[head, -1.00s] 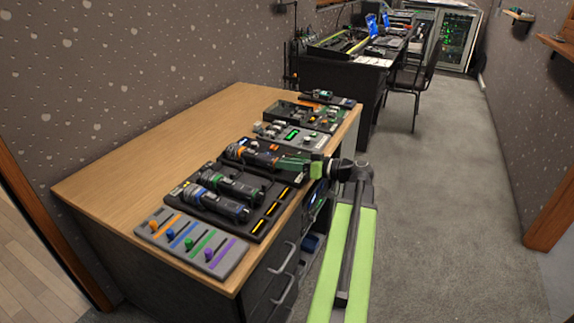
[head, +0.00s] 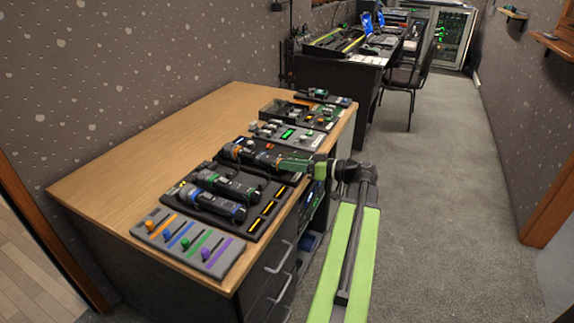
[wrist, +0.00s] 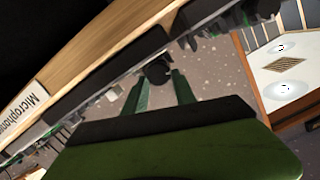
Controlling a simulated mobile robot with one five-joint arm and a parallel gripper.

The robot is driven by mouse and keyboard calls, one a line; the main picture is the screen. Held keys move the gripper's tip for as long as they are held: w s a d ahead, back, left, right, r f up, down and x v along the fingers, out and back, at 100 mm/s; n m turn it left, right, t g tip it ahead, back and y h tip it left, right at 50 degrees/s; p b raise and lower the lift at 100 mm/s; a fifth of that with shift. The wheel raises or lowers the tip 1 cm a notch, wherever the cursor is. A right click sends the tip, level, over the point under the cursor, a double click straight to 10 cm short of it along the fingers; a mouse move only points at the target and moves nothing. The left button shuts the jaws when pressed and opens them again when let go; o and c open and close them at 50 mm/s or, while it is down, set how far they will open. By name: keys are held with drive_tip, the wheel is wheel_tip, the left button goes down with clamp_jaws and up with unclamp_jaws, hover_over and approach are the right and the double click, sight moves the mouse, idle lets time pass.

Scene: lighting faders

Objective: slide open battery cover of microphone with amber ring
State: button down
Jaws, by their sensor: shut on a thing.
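The wrist view shows the two green fingers (wrist: 160,80) on either side of a dark round end of the microphone (wrist: 157,72). The battery cover is hidden or too small to make out.
Two other microphones, one with a green ring (head: 228,184) and one with a blue ring (head: 214,204), lie nearer in the tray. A grey fader panel (head: 188,245) sits at the desk's front. A control box (head: 291,134) stands beyond. The wooden desktop (head: 150,160) is clear at left.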

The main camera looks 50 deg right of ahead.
sight(300, 176)
drive_tip(key=shift+f+v, duration=0.2)
drive_tip(key=shift+v, duration=1.45)
drive_tip(key=c, duration=0.9)
unclamp_jaws()
drive_tip(key=shift+a, duration=0.15)
drive_tip(key=p+v, duration=0.2)
drive_tip(key=v, duration=1.5)
drive_tip(key=shift+s+r, duration=0.15)
drive_tip(key=shift+s, duration=0.1)
